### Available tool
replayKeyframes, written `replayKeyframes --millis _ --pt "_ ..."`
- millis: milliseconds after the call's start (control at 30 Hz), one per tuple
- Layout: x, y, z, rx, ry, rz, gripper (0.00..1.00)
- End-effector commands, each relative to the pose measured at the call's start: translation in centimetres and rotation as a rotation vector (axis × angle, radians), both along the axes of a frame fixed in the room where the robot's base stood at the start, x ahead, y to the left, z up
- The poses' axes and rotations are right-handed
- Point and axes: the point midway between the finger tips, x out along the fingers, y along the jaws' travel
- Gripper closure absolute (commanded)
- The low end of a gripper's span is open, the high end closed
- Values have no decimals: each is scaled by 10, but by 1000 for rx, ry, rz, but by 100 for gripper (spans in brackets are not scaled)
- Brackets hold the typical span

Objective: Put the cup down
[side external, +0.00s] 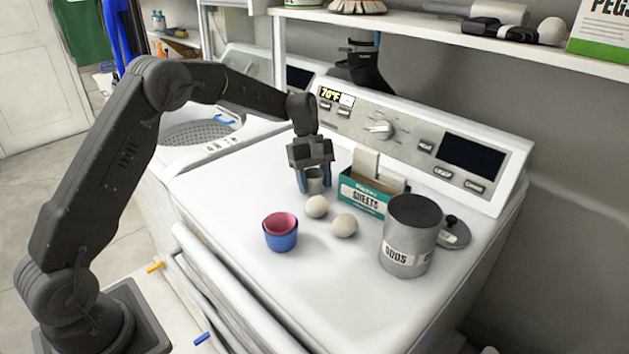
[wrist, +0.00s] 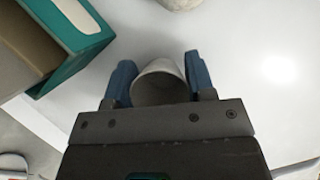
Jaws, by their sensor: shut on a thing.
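My gripper (side external: 315,180) points down over the white machine top, left of the green sheets box (side external: 364,194). Its blue fingers are shut on a small grey cup (side external: 315,175). In the wrist view the cup (wrist: 160,84) sits between the two fingers of my gripper (wrist: 161,80). Its rim faces the camera. I cannot tell whether the cup's base touches the surface. A second cup pair, a pink cup (side external: 281,222) nested inside a blue cup (side external: 281,241), stands on the machine in front of my gripper.
Two pale balls (side external: 317,206) (side external: 344,225) lie close in front of my gripper. A grey ODDS tin (side external: 408,240) stands to the right, with a lid (side external: 453,236) behind it. The control panel (side external: 420,140) rises behind. Clear room lies left of the nested cups.

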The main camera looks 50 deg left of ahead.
Motion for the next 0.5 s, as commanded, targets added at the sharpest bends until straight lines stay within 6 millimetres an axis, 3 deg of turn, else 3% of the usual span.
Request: replayKeyframes --millis 200,233,500 --pt "0 0 -3 0 1 0 76" --pt "0 0 -3 0 0 0 49" --pt "0 0 -2 0 0 0 25"
